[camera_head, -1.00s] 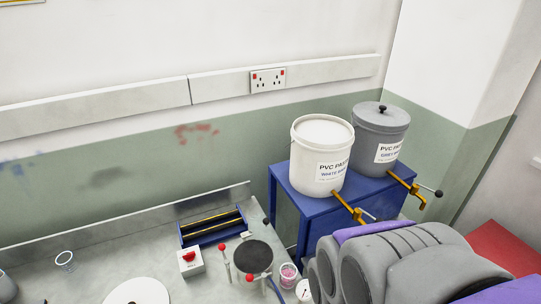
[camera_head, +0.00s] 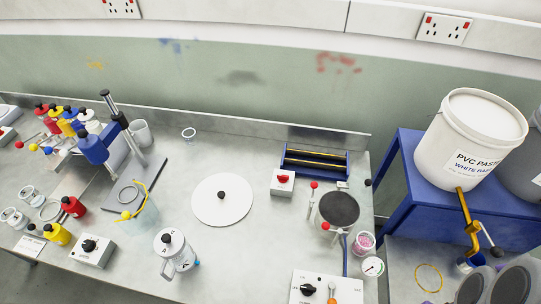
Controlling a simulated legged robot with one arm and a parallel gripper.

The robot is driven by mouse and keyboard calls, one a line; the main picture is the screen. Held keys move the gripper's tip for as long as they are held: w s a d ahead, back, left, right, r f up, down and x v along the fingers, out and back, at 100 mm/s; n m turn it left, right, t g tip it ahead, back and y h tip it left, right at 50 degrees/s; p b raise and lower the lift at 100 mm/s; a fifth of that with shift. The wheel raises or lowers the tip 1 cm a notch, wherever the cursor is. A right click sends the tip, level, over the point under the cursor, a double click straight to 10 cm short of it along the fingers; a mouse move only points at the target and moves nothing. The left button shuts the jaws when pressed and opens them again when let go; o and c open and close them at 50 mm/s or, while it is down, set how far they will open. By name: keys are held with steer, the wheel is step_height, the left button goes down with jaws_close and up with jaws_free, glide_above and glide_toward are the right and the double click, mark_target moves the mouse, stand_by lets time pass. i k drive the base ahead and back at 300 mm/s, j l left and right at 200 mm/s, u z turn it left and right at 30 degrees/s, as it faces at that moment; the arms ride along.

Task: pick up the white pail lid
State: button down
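The white pail lid (camera_head: 222,211) is a flat white disc with a small black knob at its centre. It lies flat, knob up, on the grey bench in the middle of the view, with nothing on top of it. The white pail (camera_head: 448,146), labelled PVC paste, stands without a lid on the blue stand at the right, with a white surface at its top. Grey rounded parts of my arm show at the lower right corner, well away from the lid. My gripper's fingers do not show.
A blue roller unit (camera_head: 315,160), a red-button box (camera_head: 282,184) and a dark round plate (camera_head: 338,209) lie right of the lid. A blue press (camera_head: 95,148) and coloured bottles fill the left. The bench right around the lid is clear.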

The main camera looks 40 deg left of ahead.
mark_target(221, 201)
steer(key=k+l+u, duration=0.15)
steer(key=k+u, duration=0.3)
steer(key=u, duration=1.4)
steer(key=z, duration=1.75)
steer(key=k+j, duration=0.1)
steer(key=j, duration=0.7)
steer(key=k+j, duration=0.1)
steer(key=j, duration=0.65)
steer(key=k+j, duration=0.1)
steer(key=j, duration=1.5)
steer(key=k, duration=0.05)
